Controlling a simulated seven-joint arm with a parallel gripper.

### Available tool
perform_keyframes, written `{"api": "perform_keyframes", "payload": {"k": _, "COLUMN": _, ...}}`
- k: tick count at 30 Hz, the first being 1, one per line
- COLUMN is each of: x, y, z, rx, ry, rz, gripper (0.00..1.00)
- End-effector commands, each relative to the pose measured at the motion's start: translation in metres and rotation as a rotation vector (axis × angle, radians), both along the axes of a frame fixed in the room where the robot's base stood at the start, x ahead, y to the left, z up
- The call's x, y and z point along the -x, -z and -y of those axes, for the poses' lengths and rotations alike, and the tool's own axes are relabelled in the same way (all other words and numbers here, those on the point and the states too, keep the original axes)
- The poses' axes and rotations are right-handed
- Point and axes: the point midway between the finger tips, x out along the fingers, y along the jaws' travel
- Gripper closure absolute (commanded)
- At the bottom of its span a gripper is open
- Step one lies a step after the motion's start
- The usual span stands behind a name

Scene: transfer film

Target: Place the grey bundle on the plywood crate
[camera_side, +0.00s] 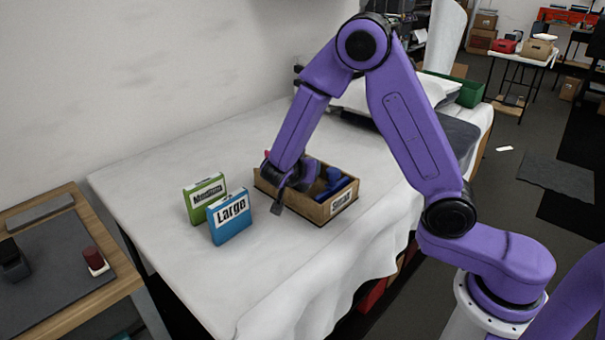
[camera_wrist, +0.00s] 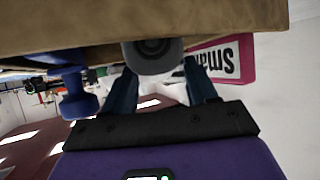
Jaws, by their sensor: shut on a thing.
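The plywood crate (camera_side: 312,206) is an open box with a white label, standing on the white-covered table. Blue objects (camera_side: 336,182) show inside it. My gripper (camera_side: 280,204) is low at the crate's left end, and my wrist hides part of that end. In the wrist view, my gripper's two dark fingers (camera_wrist: 162,92) stand on either side of a rounded grey bundle (camera_wrist: 152,58), and I am shut on it. The crate's brown wood (camera_wrist: 60,25) fills the top of that view, close to the bundle; I cannot tell whether they touch. I cannot clearly make out the bundle in the side view.
A green sign (camera_side: 203,196) and a blue "Large" sign (camera_side: 231,217) stand left of the crate. The tabletop (camera_side: 270,285) in front is clear.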

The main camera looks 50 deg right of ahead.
Motion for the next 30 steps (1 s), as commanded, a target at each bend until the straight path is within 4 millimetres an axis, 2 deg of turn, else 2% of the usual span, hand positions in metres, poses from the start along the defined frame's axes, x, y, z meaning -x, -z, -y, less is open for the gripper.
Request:
{"api": "perform_keyframes", "payload": {"k": 3, "x": 0.000, "y": 0.014, "z": 0.000, "rx": 0.001, "ry": -0.001, "rz": -0.002, "gripper": 0.80}}
{"api": "perform_keyframes", "payload": {"k": 6, "x": 0.000, "y": 0.019, "z": 0.000, "rx": 0.000, "ry": -0.001, "rz": 0.000, "gripper": 0.80}}
{"api": "perform_keyframes", "payload": {"k": 18, "x": 0.000, "y": 0.023, "z": 0.000, "rx": 0.000, "ry": -0.001, "rz": 0.000, "gripper": 0.80}}
{"api": "perform_keyframes", "payload": {"k": 19, "x": 0.000, "y": 0.023, "z": 0.000, "rx": -0.001, "ry": -0.001, "rz": 0.002, "gripper": 0.36}}
{"api": "perform_keyframes", "payload": {"k": 21, "x": 0.000, "y": 0.022, "z": 0.000, "rx": -0.001, "ry": -0.001, "rz": 0.002, "gripper": 0.17}}
{"api": "perform_keyframes", "payload": {"k": 30, "x": 0.000, "y": 0.022, "z": 0.000, "rx": -0.001, "ry": -0.001, "rz": 0.002, "gripper": 0.17}}
